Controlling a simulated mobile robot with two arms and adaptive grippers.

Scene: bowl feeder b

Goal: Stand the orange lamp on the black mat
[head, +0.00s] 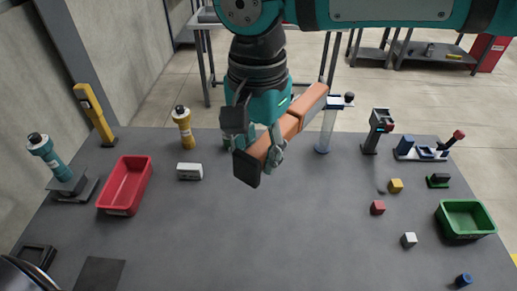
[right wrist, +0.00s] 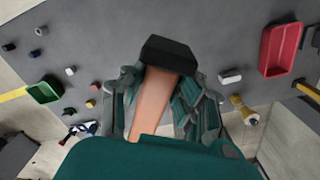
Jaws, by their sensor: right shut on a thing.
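The orange lamp (head: 284,128) is a long square orange bar with a black end (head: 246,168). My right gripper (head: 256,138) is shut on it and holds it tilted above the table, black end toward the lower left. In the right wrist view the lamp (right wrist: 152,100) lies between the fingers, with its black end (right wrist: 168,54) beyond them. The black mat (head: 100,273) lies flat at the front left of the table, apart from the lamp, its near edge cut off by the frame. My left gripper is not in view.
A red bin (head: 146,190), a white box (head: 189,171) and a yellow bottle (head: 183,125) stand left of the lamp. A dark tray (head: 38,256) lies left of the mat. Small blocks and a green bin (head: 463,235) are at right. The middle front is clear.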

